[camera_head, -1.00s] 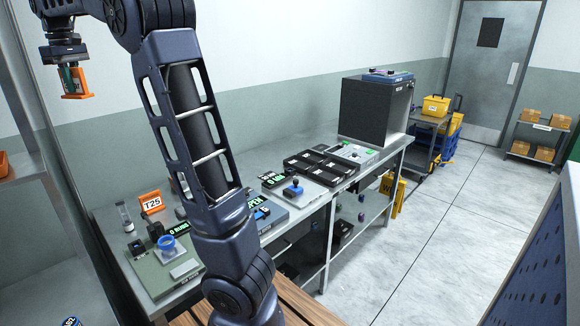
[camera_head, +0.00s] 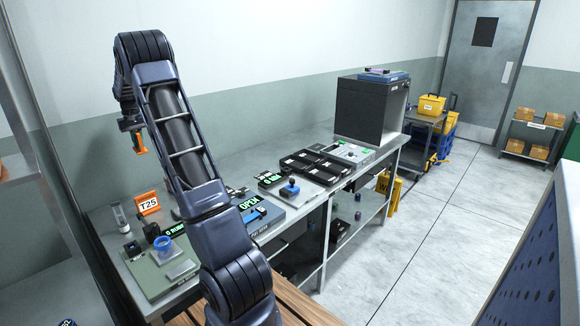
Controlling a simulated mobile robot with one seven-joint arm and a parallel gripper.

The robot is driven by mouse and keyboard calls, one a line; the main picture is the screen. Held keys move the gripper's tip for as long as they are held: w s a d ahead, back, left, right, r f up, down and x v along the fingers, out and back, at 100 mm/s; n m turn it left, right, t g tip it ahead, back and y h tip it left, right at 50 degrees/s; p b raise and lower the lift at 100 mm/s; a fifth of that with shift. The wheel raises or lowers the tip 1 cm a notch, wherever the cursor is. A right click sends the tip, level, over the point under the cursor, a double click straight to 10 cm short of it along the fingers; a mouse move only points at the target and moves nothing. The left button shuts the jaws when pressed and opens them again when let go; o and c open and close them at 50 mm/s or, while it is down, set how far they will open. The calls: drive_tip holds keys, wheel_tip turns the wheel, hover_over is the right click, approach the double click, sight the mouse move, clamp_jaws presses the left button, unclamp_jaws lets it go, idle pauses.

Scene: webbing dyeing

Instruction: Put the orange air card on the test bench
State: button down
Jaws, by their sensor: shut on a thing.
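My gripper (camera_head: 134,128) is at the upper left, shut on the orange air card (camera_head: 140,142), which hangs below it. The card shows small and partly hidden by the gripper, with its orange part at the lower end. My gripper holds it in the air above the left back part of the long grey test bench (camera_head: 250,167). The card looks apart from the bench top. My own arm hides part of the bench's middle.
An orange T25 sign (camera_head: 148,203) and a clear cylinder (camera_head: 120,217) stand at the bench's left end. Black trays (camera_head: 313,165) and a dark box (camera_head: 366,112) stand farther right.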

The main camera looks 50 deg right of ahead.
drive_tip(key=w+d+f+m, duration=0.1)
drive_tip(key=w+d+f, duration=0.25)
drive_tip(key=f, duration=0.65)
drive_tip(key=w+a+f+n, duration=0.2)
drive_tip(key=w+a+f, duration=0.1)
drive_tip(key=a, duration=0.7)
wheel_tip(320, 180, up, 9)
hover_over(232, 175)
wheel_tip(232, 175, down, 20)
drive_tip(key=shift+r, duration=0.25)
drive_tip(key=shift+f, duration=0.1)
drive_tip(key=c, duration=1.8)
unclamp_jaws()
drive_tip(key=o, duration=0.3)
